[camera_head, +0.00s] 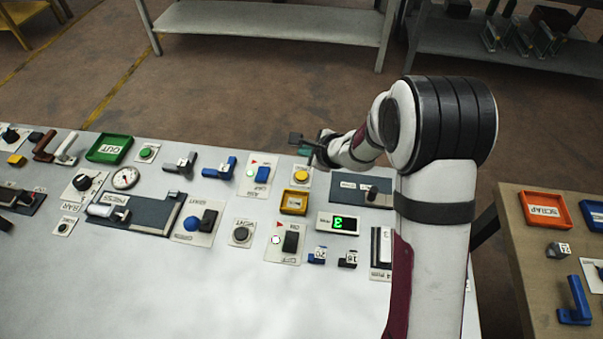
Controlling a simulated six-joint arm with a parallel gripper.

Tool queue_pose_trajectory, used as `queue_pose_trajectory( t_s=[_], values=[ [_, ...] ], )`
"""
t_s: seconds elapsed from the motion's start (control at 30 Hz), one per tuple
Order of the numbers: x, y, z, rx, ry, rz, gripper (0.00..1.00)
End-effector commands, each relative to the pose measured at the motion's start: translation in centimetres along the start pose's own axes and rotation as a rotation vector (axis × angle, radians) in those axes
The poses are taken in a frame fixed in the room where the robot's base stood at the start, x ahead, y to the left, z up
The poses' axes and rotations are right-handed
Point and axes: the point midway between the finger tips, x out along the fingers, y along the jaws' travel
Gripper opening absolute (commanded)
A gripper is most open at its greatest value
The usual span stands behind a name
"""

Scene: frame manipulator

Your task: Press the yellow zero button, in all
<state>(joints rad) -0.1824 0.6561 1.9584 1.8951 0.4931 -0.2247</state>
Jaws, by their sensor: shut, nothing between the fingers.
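A round yellow button (301,174) sits on a small white plate on the light table, just above the yellow tray. My gripper (301,145) is shut and empty. In the picture it lies just above the yellow button; its height over the table and whether it touches anything cannot be told. A small display (339,223) below and right of the yellow button shows a green 3. The label by the button is too small to read.
A yellow tray (294,203) stands just below the button. My arm covers the table's right side. The table's front left (120,290) is clear.

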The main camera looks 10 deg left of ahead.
Motion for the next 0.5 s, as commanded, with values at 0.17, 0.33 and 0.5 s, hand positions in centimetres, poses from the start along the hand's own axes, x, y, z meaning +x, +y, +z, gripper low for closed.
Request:
queue_pose_trajectory(
  t_s=[0.17, 0.33, 0.5],
  values=[
    [1.9, 1.5, -1.5, 0.002, 0.002, 0.003, 0.00],
    [3.5, 2.6, -2.6, 0.001, 0.002, 0.002, 0.00],
    [4.5, 3.3, -3.3, 0.000, 0.001, 0.000, 0.00]
  ],
)
